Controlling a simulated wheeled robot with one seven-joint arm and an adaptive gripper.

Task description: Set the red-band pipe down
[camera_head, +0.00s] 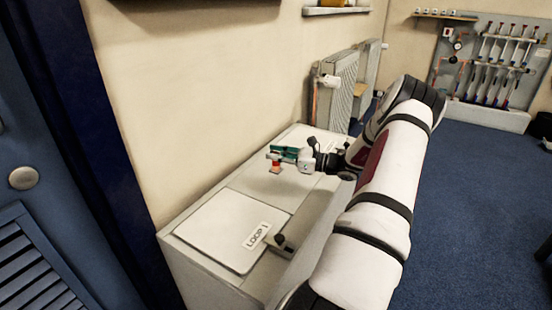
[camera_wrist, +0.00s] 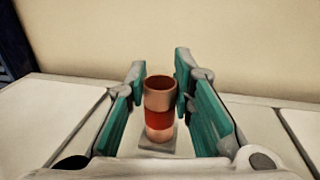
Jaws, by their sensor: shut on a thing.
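The red-band pipe (camera_wrist: 159,118) is a short copper tube with a red band around its middle. It stands upright between the green pads of my gripper (camera_wrist: 161,82) in the wrist view. My gripper is shut on it. A small grey square pad (camera_wrist: 158,146) shows at the pipe's lower end; I cannot tell whether the pipe touches it. In the head view, my gripper (camera_head: 283,154) is over the white cabinet top (camera_head: 240,178), with the pipe (camera_head: 275,168) showing small below the fingers.
A white panel (camera_head: 225,230) with a "LOOP 1" label (camera_head: 256,236) lies on the near cabinet top. A radiator (camera_head: 340,88) stands against the wall (camera_head: 215,80) behind. A tool board (camera_head: 490,60) is at the far right. Blue floor (camera_head: 470,190) is open on the right.

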